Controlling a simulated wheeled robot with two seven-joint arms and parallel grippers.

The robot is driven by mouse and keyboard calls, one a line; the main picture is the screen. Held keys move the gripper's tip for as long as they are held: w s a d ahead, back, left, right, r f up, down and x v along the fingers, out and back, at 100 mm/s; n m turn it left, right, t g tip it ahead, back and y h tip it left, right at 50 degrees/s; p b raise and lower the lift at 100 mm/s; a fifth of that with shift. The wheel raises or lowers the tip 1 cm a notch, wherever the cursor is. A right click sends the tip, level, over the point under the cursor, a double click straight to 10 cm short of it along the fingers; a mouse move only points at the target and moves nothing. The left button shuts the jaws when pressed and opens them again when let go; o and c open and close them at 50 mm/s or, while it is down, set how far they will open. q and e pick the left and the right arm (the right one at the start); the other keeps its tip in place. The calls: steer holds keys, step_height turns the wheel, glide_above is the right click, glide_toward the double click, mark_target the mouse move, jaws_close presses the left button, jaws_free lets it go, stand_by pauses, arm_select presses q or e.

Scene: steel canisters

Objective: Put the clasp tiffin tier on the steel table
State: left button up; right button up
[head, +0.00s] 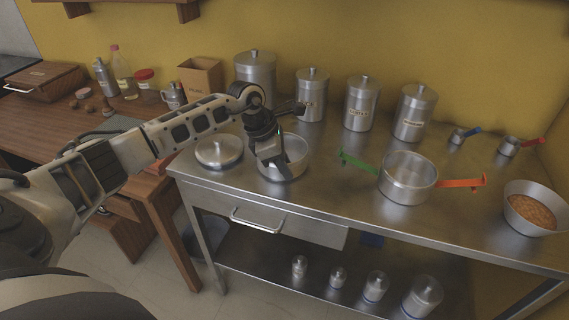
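A round steel tier with a green clasp on its left and an orange clasp on its right, which looks like the clasp tiffin tier (407,184), stands upright on the steel table (335,205). A plain steel bowl (297,163) without visible clasps stands to its left. My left gripper (274,176) points down at this bowl, its dark fingers overlapping the bowl's near left side. Whether the fingers are open or shut on the wall is unclear. The clasp tier is apart from my gripper. My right gripper is out of view.
A round steel lid (218,153) lies left of the bowl. Several lidded canisters (361,104) line the back wall. A bowl of brown food (530,211) and two small handled cups (508,147) are at the right. Table space in front of the canisters is partly clear.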

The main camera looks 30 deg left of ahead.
arm_select(q)
steer(key=b+v, duration=0.1)
steer(key=v, duration=1.1)
steer(key=s+d+f+n+t+h, duration=0.15)
steer(key=d+n+h, duration=0.5)
steer(key=d, duration=0.65)
steer(key=s+d+f+n+t+h, duration=0.1)
steer(key=s+d+n+t+h, duration=0.35)
steer(key=d, duration=0.85)
steer(key=s+a+f+n+y, duration=0.1)
steer(key=s+f+n+y, duration=0.3)
steer(key=n, duration=0.7)
steer(key=s+a+f+n+t+y, duration=0.1)
steer(key=s+a+f+n+y, duration=0.1)
steer(key=f+n, duration=0.7)
steer(key=s+a+f+n+y, duration=0.2)
steer(key=s+f+n+y, duration=0.3)
steer(key=n, duration=0.8)
step_height(320, 180, down, 2)
steer(key=shift+s+f+t+y, duration=0.15)
steer(key=shift+s+t+y, duration=0.2)
steer(key=shift+s, duration=0.55)
